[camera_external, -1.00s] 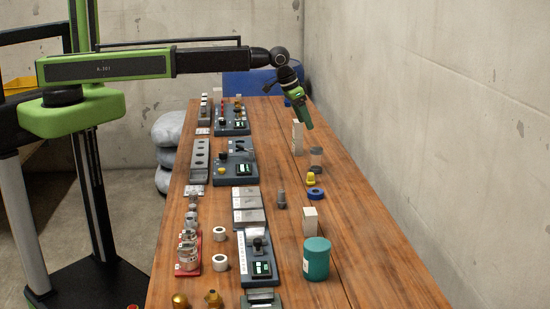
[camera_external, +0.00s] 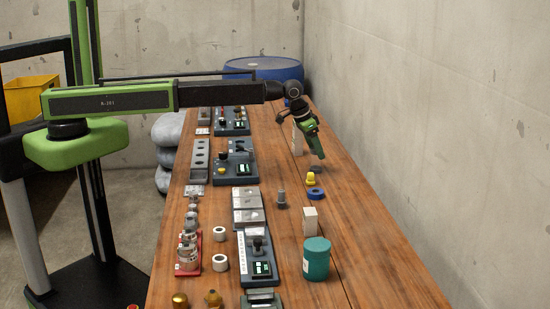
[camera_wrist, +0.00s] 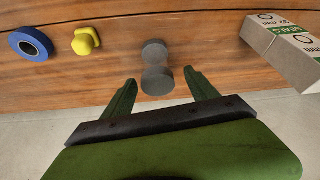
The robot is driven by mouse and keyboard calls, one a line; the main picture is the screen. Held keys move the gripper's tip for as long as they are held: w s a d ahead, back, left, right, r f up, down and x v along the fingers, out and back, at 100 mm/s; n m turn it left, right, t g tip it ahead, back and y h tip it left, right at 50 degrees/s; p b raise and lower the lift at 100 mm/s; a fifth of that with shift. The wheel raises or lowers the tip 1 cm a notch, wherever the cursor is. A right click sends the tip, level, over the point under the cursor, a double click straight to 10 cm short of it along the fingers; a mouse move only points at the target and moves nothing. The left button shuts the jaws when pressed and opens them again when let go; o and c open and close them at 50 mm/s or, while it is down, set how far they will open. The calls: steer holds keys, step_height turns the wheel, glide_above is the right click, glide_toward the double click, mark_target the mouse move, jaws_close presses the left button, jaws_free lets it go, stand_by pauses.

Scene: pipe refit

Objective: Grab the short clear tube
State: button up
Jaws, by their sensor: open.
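A small grey, round-ended piece (camera_wrist: 157,81) stands on the wooden table, with two disc-like ends showing in the wrist view. It may be the short clear tube, but its clearness is hard to tell. My gripper (camera_wrist: 161,80) is open, with one finger on each side of the near disc and nothing visibly held. I cannot tell whether the fingers touch it. In the external view, my gripper (camera_external: 319,156) points down over the table's right part and hides most of the piece; only a dark grey disc (camera_external: 316,168) shows below the tips.
A yellow knob (camera_wrist: 85,41) and a blue tape ring (camera_wrist: 31,43) lie left of the piece in the wrist view. A white seals box (camera_wrist: 283,46) stands right. A teal canister (camera_external: 316,260) is nearer the external camera. The wall runs along the right.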

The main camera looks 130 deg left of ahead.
steer(key=b+x, duration=0.5)
steer(key=shift+w+d+f, duration=0.1)
steer(key=shift+f, duration=0.15)
steer(key=shift+r, duration=0.2)
steer(key=c, duration=1.5)
